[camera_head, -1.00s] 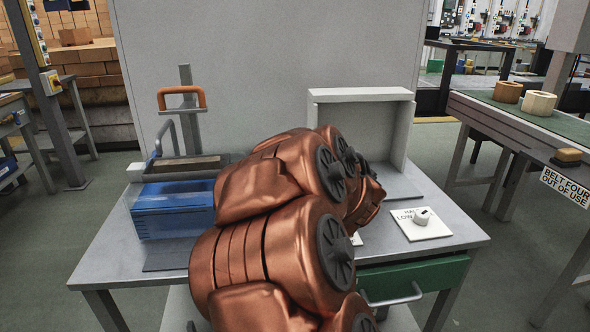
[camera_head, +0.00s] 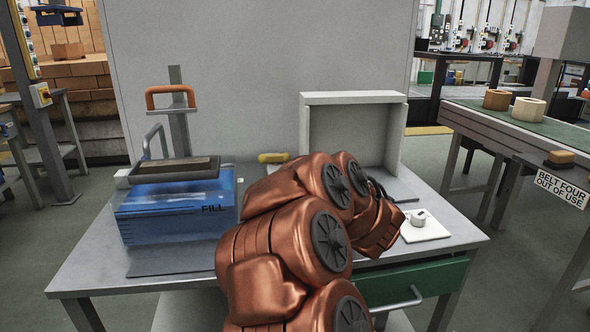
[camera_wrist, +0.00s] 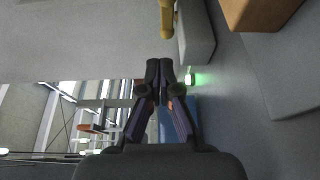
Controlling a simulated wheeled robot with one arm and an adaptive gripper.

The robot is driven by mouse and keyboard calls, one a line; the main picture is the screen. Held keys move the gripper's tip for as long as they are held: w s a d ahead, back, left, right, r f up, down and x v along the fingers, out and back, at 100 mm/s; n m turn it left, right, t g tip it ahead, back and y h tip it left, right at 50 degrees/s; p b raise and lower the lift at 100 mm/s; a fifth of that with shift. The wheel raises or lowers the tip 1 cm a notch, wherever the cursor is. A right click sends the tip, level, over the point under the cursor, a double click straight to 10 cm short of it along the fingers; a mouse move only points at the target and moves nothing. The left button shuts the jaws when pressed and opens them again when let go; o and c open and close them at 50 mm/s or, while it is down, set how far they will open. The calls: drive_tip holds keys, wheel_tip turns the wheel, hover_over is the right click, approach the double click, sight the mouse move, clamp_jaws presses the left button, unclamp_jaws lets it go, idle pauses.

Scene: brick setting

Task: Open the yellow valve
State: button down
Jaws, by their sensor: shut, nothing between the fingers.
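The yellow valve handle (camera_head: 272,157) shows in the head view at the back of the bench, just above my copper arm, lying roughly level. My arm hides what is below and in front of it. A yellow part, likely the same handle, shows in the wrist view (camera_wrist: 167,20) at the top edge, ahead of the fingertips and apart from them. My gripper (camera_wrist: 160,66) is shut and empty, its two dark fingertips together. In the head view my arm hides most of the gripper.
A blue tank marked FILL (camera_head: 180,208) stands on the bench's left, with an orange-handled stand (camera_head: 178,125) behind. An open grey box (camera_head: 352,97) stands at the back right. A white dial plate (camera_head: 425,231) lies front right, above a green drawer (camera_head: 425,280).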

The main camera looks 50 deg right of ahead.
sight(287, 155)
drive_tip(key=b+x, duration=0.1)
drive_tip(key=x, duration=0.8)
drive_tip(key=shift+w, duration=0.3)
drive_tip(key=shift+w+d, duration=0.3)
drive_tip(key=shift+d, duration=0.65)
drive_tip(key=shift+w+d+b, duration=0.3)
drive_tip(key=shift+w+d, duration=0.15)
drive_tip(key=shift+d, duration=0.35)
drive_tip(key=shift+d, duration=0.1)
drive_tip(key=shift+w+d+p, duration=0.15)
drive_tip(key=shift+d+p, duration=0.15)
drive_tip(key=shift+d, duration=0.35)
